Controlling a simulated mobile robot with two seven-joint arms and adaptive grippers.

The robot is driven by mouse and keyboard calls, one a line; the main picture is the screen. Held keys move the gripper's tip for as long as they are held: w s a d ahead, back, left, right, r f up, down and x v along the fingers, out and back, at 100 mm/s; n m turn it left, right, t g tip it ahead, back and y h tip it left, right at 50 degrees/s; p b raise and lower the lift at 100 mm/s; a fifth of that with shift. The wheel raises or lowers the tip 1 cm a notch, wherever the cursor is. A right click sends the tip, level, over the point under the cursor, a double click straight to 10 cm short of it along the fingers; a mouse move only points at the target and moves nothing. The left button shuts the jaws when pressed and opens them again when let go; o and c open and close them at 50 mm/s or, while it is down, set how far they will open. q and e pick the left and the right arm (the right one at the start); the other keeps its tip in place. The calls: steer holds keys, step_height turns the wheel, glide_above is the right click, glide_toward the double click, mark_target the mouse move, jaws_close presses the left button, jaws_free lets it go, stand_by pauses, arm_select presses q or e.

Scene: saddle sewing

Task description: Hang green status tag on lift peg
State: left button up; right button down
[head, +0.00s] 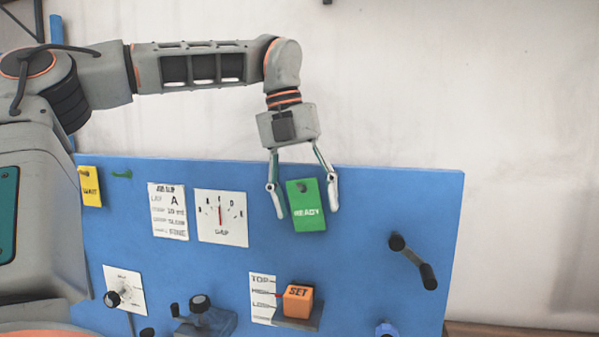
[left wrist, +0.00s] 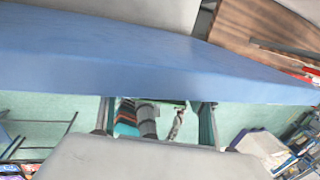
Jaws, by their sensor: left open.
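The green tag marked READY (head: 308,212) is against the upper part of the blue panel, tilted slightly. A dark round peg end (head: 302,187) shows at its top. My left gripper (head: 304,196) reaches down from above with its fingers open, one on each side of the tag and apart from it. In the left wrist view the two fingers (left wrist: 156,120) are spread at the edge of the blue panel. My right gripper is not in view.
The blue panel (head: 385,195) also carries a yellow WAIT tag (head: 91,188), a bare green peg (head: 121,174), a white dial card (head: 221,230), a text card (head: 168,222), an orange SET block (head: 298,301) and a black crank handle (head: 414,262).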

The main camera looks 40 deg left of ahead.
arm_select(q)
steer(key=v, duration=1)
steer(key=shift+s+a+r, duration=0.1)
steer(key=shift+a+r, duration=0.05)
steer(key=shift+r, duration=0.2)
